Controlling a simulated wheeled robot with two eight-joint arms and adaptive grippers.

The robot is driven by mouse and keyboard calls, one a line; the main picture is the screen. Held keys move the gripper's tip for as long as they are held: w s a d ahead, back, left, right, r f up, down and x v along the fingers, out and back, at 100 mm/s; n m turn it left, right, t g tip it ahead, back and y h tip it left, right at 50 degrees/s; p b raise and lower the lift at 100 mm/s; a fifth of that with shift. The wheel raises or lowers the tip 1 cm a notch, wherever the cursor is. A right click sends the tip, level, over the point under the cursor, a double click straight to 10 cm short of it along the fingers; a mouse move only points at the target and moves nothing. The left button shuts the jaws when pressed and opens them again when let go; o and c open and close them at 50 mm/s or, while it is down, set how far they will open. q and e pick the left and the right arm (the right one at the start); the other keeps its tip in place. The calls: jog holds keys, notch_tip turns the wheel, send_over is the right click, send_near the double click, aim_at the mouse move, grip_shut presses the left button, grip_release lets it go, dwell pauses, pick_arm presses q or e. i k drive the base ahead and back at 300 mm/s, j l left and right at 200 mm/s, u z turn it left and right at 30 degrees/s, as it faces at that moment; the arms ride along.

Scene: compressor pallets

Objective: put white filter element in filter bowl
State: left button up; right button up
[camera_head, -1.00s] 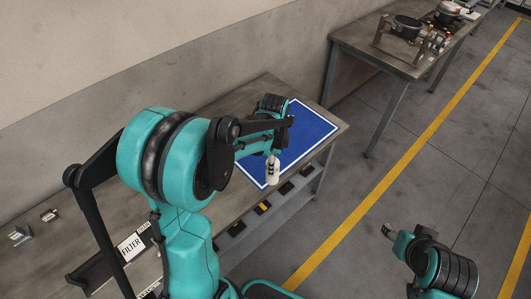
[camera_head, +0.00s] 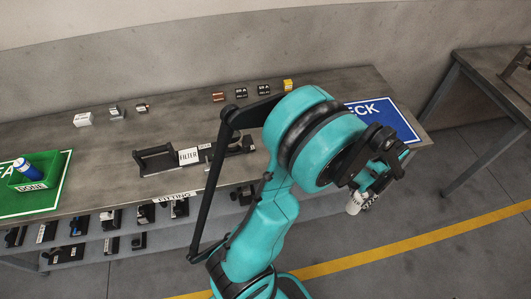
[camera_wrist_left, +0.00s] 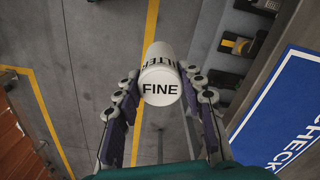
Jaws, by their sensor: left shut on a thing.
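The white filter element (camera_head: 355,202) is held in my left gripper (camera_head: 364,190), in front of the bench edge and below the blue mat's level in the picture. In the left wrist view the filter element (camera_wrist_left: 160,82) shows its white end marked FINE, with both finger pads (camera_wrist_left: 161,105) closed on its sides. A black holder with a FILTER label (camera_head: 189,156) stands on the bench. I cannot make out a filter bowl in either view. My right gripper is not in view.
The blue CHECK mat (camera_head: 398,121) lies at the bench's right end, partly behind my left arm. A green bin (camera_head: 48,167) holding a blue item stands on a green mat (camera_head: 18,204) at left. Small parts line the bench back. Labelled parts fill the shelf below.

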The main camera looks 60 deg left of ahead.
aim_at(233, 145)
jog(key=l+u, duration=0.2)
jog(key=u, duration=0.2)
jog(key=i+l+u, duration=0.1)
jog(key=u, duration=0.35)
jog(key=l+u, duration=0.4)
